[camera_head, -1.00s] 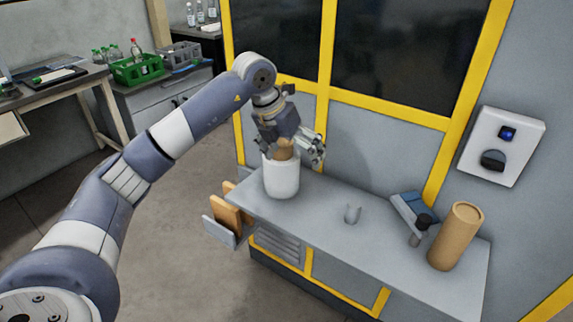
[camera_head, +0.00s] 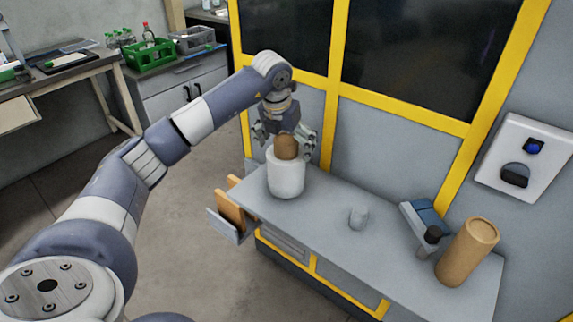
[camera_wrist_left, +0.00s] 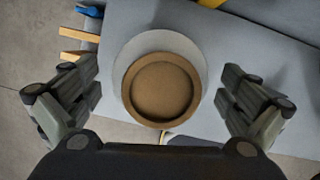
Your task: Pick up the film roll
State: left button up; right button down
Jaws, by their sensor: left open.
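The film roll, a white cylinder (camera_head: 286,178) with a brown core sticking out of its top, stands upright at the left end of the grey shelf (camera_head: 325,228). My left gripper (camera_head: 285,138) is above it, pointing down, with its fingers spread to both sides of the brown core. In the left wrist view the roll's brown core (camera_wrist_left: 160,92) lies between the two open fingers of the gripper (camera_wrist_left: 158,98), with a visible gap on each side. The white film (camera_wrist_left: 145,45) shows behind the core's rim. My right gripper is not in view.
A brown tube (camera_head: 467,252) stands at the shelf's right end, beside a blue and grey device (camera_head: 424,222). A small white peg (camera_head: 358,217) stands mid-shelf. The yellow-framed machine wall (camera_head: 400,117) rises close behind. A holder with orange-brown boards (camera_head: 231,212) juts out at the left.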

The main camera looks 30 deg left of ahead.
pick_arm(q)
jog(key=x, duration=0.3)
jog(key=shift+f, duration=0.25)
jog(key=shift+w+f, duration=0.1)
jog(key=shift+f, duration=0.1)
jog(key=shift+r, duration=0.1)
jog(key=c, duration=1.5)
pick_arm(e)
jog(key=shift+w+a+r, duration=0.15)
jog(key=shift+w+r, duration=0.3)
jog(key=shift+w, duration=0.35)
pick_arm(q)
jog(key=shift+r+p, duration=0.1)
jog(key=shift+p, duration=0.2)
